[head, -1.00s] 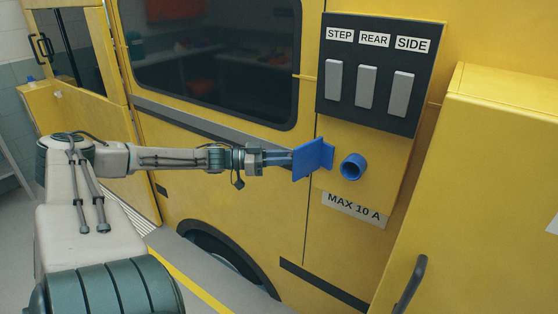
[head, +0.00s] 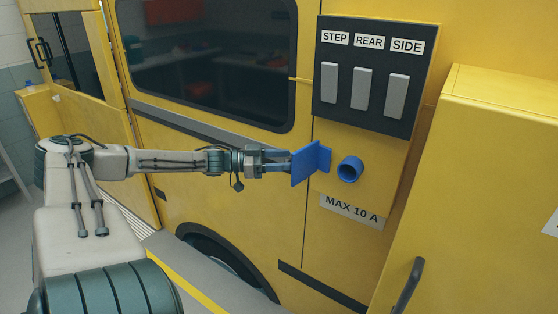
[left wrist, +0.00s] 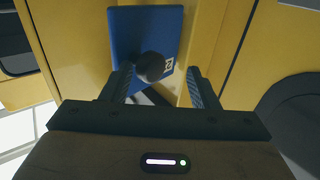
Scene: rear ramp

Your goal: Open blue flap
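The blue flap (head: 306,163) stands swung out from the yellow vehicle side, to the left of a round blue socket (head: 349,170), which is uncovered. My left gripper (head: 287,162) is at the outer face of the flap. In the left wrist view the flap (left wrist: 132,35) shows as a blue plate with a dark round knob (left wrist: 151,66) and part of a white label. The two fingers of my left gripper (left wrist: 160,85) are apart, one on each side of the knob, with gaps showing. My right gripper is out of view.
A black panel (head: 374,119) with three grey switches labelled STEP, REAR and SIDE is above the socket. A "MAX 10 A" label (head: 351,211) is below it. A yellow cabinet (head: 470,180) with a dark handle stands close on the right.

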